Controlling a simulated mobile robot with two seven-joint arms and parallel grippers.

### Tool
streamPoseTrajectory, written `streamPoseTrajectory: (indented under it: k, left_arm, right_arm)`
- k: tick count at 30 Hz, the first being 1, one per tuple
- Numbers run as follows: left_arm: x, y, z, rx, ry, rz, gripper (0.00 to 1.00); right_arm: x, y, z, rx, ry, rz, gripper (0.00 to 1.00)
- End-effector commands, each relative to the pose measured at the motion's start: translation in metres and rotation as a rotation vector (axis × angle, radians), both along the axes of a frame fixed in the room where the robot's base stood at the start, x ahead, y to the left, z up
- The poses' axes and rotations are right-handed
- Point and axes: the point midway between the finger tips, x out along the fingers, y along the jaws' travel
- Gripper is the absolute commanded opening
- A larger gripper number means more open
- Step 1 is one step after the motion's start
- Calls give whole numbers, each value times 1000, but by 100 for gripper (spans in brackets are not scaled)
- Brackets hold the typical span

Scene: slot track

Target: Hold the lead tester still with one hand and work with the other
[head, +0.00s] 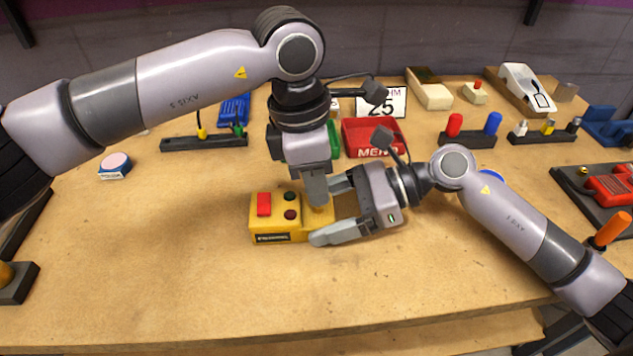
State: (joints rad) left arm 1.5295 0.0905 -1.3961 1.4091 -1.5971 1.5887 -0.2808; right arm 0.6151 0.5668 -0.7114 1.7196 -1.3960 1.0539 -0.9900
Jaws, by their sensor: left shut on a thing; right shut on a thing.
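The lead tester (278,224) is a yellow box on the table in the middle of the head view. Its top has a red rectangular button (264,204), a dark green round spot and a dark red round spot; a dark label is on its front. My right gripper (327,212) is shut on the tester's right end, one finger along the front side and one behind. My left gripper (318,201) points down from above at the right part of the tester's top. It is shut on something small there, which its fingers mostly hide.
Behind stand a red tray (372,136), a number sign (385,101) and racks with coloured handles (468,138). A dark rack (204,143) and a round button (115,163) are at left. A board with a red device (612,188) is at right. The front table is clear.

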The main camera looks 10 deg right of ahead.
Motion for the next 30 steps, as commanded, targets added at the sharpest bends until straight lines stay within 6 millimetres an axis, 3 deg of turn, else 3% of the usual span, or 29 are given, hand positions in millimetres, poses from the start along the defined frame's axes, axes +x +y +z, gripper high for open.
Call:
streamPoseTrajectory:
  k: [30]
  left_arm:
    - [0,0,31,-1,0,0,0]
  right_arm:
    - [0,0,0,-1,0,0,54]
